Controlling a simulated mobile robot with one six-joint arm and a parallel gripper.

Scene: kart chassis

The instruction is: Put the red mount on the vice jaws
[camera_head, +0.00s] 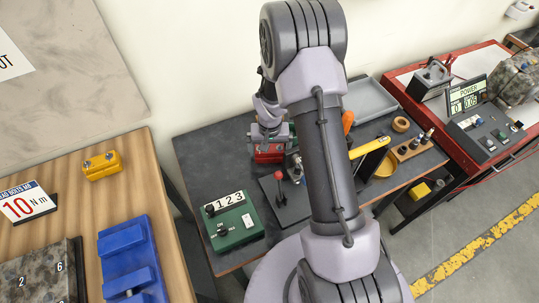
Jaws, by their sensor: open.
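A red block (268,156), which looks like the red mount, is at the back of the dark bench, directly below my gripper (268,141). My gripper points down with its fingers close around or just above the block's top. The gripper is open; whether the fingers touch the block cannot be told. My arm and wrist hide part of this spot. Grey and green parts show beside the gripper, and they are too small to tell whether they are the vice jaws. No vice jaws can be made out clearly.
A green box marked 1 2 3 (233,222) and a red-knobbed lever (279,178) stand at the front of the dark bench (205,160). A grey tray (372,98) lies behind my arm. A blue fixture (128,255) and yellow block (102,165) are on the wooden table.

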